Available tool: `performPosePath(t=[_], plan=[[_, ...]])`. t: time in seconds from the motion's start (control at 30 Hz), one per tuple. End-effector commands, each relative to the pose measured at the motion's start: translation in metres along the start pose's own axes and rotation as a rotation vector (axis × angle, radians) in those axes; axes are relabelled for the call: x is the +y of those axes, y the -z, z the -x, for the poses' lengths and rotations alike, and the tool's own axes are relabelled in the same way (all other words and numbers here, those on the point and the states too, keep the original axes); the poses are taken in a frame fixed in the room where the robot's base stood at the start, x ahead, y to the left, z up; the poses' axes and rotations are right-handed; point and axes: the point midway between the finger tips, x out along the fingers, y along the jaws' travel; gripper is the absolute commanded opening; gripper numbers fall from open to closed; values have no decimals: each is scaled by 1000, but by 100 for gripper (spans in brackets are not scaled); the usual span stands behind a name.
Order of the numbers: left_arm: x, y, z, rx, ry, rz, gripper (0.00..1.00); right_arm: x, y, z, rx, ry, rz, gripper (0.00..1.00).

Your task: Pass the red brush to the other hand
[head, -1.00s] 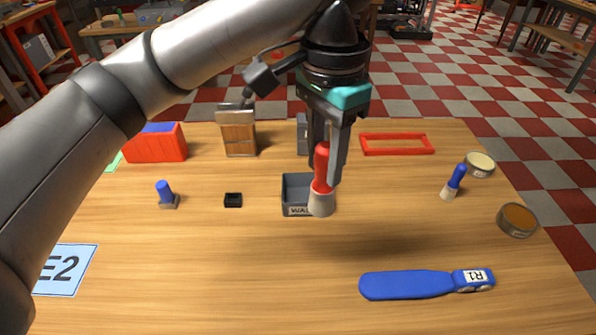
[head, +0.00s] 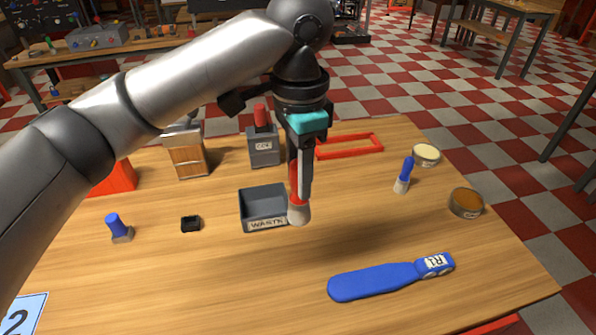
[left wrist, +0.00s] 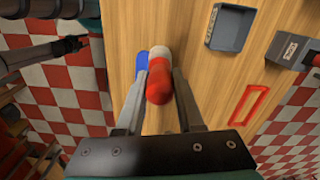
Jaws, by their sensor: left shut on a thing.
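My left gripper (head: 300,185) is shut on the red brush (head: 296,181). The brush hangs upright, red handle up between the fingers, with its pale bristle end (head: 299,213) pointing down. It appears held above the table, just right of the waste box. In the left wrist view the red handle (left wrist: 159,88) sits between the two fingertips, its round end toward the camera.
On the wooden table (head: 200,285), a grey waste box (head: 262,223) stands beside the brush. A blue paddle-shaped tool (head: 375,282) lies in front. A blue brush (head: 404,175) and two round tins (head: 466,203) are at the right. A red frame (head: 348,147) lies behind.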

Motion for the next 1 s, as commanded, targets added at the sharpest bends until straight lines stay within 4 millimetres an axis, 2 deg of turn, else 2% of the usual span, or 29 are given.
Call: performPosePath(t=[0.5, 0.7, 0.87, 1.0], plan=[[11, -53, 58, 2, 5, 453, 0, 0, 0, 0, 0, 0, 0, 50], [15, -69, 75, 2, 4, 592, 0, 0, 0, 0, 0, 0, 0, 50], [16, -74, 81, 1, 1, 647, 0, 0, 0, 0, 0, 0, 0, 50], [15, -67, 83, 1, 0, 686, 0, 0, 0, 0, 0, 1, 0, 50]])
